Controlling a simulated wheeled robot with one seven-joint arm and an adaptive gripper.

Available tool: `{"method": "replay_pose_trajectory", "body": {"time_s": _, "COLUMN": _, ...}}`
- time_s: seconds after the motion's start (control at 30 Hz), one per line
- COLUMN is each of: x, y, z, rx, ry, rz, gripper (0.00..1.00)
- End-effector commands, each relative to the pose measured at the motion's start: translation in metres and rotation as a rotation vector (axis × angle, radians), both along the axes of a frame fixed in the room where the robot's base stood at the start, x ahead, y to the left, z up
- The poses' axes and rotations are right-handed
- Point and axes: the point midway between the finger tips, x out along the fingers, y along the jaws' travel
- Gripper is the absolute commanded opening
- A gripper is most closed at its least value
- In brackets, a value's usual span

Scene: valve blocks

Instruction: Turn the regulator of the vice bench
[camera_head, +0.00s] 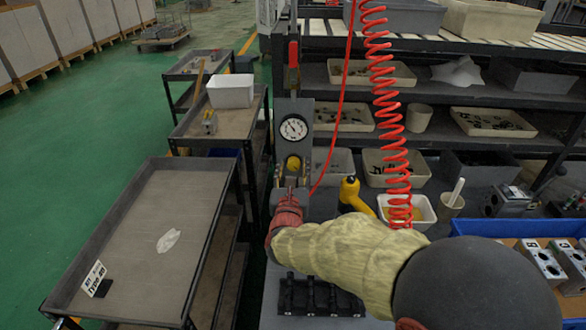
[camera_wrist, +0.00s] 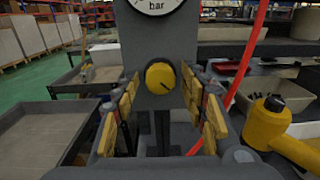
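The regulator is a round yellow knob (camera_wrist: 161,77) on a grey upright panel (camera_head: 322,115), below a white dial gauge (camera_head: 293,129). A dark mark shows on the knob's face, toward its lower right. My gripper (camera_wrist: 162,110) is open, with a yellow-padded finger on each side of the knob in the wrist view. The fingers appear apart from the knob, and nothing is held. In the head view my gripper (camera_head: 292,180) is just below and in front of the knob (camera_head: 293,163), partly covering it. The gauge shows only its lower part in the wrist view (camera_wrist: 156,5).
A red coiled hose (camera_head: 383,100) and a straight red hose (camera_head: 343,100) hang right of the panel. A yellow-black tool (camera_head: 352,195) stands close to my gripper's right. Shelves with bins (camera_head: 493,122) fill the right. A grey cart (camera_head: 140,240) stands left.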

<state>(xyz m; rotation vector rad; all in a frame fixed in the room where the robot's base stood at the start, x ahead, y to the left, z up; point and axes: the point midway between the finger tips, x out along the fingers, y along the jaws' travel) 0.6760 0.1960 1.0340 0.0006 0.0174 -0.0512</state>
Motion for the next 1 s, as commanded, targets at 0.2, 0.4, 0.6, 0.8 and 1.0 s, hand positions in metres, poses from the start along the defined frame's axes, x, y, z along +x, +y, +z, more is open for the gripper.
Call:
{"method": "replay_pose_trajectory", "body": {"time_s": 0.2, "x": 0.0, "y": 0.0, "z": 0.0, "rx": 0.0, "ry": 0.0, "rz": 0.0, "gripper": 0.46}}
{"method": "replay_pose_trajectory", "body": {"time_s": 0.4, "x": -0.008, "y": 0.001, "z": 0.001, "rx": 0.0, "ry": 0.0, "rz": 0.002, "gripper": 0.46}}
{"method": "replay_pose_trajectory", "body": {"time_s": 0.6, "x": -0.042, "y": 0.004, "z": 0.002, "rx": 0.0, "ry": -0.001, "rz": 0.004, "gripper": 0.46}}
{"method": "replay_pose_trajectory", "body": {"time_s": 0.8, "x": -0.083, "y": 0.006, "z": 0.002, "rx": 0.001, "ry": 0.0, "rz": 0.003, "gripper": 0.46}}
{"method": "replay_pose_trajectory", "body": {"time_s": 1.0, "x": -0.11, "y": 0.007, "z": 0.002, "rx": 0.001, "ry": -0.001, "rz": 0.003, "gripper": 0.46}}
